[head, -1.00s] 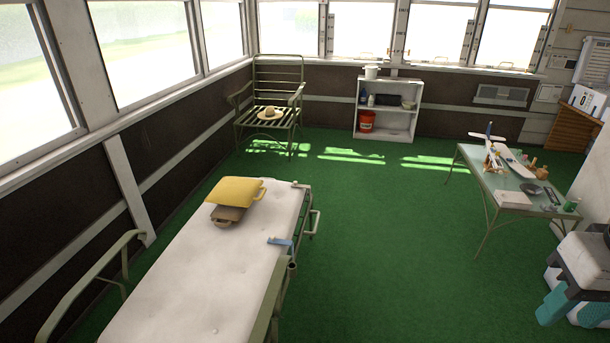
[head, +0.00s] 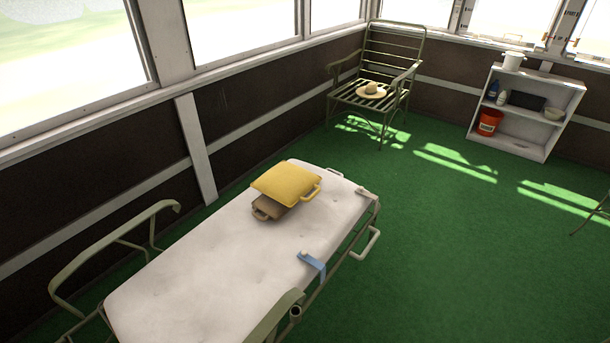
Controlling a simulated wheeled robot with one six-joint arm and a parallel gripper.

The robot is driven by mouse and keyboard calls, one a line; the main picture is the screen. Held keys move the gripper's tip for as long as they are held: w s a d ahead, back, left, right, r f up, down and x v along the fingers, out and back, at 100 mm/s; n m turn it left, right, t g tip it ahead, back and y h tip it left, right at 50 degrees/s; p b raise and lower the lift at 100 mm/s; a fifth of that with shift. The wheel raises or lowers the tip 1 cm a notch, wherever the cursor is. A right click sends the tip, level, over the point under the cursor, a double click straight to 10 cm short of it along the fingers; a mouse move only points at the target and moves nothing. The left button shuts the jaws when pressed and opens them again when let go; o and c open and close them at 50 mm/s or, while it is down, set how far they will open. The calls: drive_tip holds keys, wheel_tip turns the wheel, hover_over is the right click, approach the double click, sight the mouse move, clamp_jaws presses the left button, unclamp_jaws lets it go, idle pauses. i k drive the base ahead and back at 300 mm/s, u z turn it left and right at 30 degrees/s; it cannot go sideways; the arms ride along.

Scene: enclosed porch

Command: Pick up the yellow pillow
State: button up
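The yellow pillow (head: 287,181) lies near the far end of a white padded lounger (head: 222,265). It rests partly on top of a brown pillow (head: 268,207), which sticks out from under its near side. The yellow pillow has a small handle loop at its right corner. My gripper is not in the head view.
A blue object (head: 312,264) lies on the lounger's right edge. Green metal armrests (head: 115,255) flank the lounger. A metal chair with a straw hat (head: 371,91) and a white shelf (head: 537,112) stand behind. Green floor (head: 440,255) is clear on the right.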

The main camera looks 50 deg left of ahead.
sight(287, 183)
drive_tip(key=u, duration=0.35)
drive_tip(key=i, duration=1)
drive_tip(key=u, duration=1.05)
drive_tip(key=i, duration=0.45)
drive_tip(key=u, duration=0.35)
